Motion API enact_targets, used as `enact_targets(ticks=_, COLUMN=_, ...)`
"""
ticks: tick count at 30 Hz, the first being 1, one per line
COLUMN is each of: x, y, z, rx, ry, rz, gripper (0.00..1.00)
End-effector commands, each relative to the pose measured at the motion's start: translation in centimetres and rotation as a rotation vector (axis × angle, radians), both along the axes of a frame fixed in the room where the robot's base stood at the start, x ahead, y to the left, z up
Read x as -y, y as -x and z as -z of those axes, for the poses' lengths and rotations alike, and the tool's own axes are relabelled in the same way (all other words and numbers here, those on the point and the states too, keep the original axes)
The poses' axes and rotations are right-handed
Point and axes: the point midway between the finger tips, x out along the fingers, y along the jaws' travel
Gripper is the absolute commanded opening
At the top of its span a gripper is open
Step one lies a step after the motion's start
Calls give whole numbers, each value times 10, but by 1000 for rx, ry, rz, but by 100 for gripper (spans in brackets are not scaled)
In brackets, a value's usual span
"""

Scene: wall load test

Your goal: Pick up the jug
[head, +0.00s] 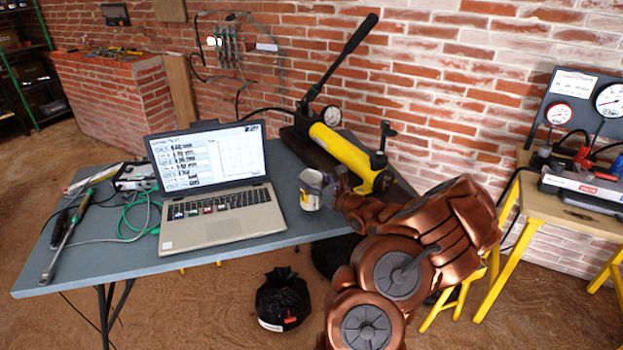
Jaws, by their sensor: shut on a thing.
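The jug (310,190) is a small pale vessel with a dark and yellowish pattern, upright near the right front part of the grey table (110,250). My gripper (329,192), at the end of my copper-coloured arm, reaches it from the right and is shut on its right side. The fingertips are small and partly hidden by the jug and my arm. I cannot tell whether the jug's base touches the table or is slightly above it.
An open laptop (215,190) stands left of the jug. A yellow hand pump (345,155) with a long black lever lies behind it. Tools and green cable (140,212) cover the table's left side. Black bags (283,300) sit on the floor. A yellow-legged bench (540,200) stands right.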

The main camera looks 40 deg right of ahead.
Motion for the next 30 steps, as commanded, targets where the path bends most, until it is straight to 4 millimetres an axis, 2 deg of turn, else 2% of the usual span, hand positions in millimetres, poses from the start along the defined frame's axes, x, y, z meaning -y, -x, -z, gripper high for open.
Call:
enact_targets(ticks=12, x=-24, y=38, z=-5, rx=6, ry=0, rz=3, gripper=11)
enact_targets(ticks=30, x=-51, y=78, z=-9, rx=3, ry=0, rz=1, gripper=11)
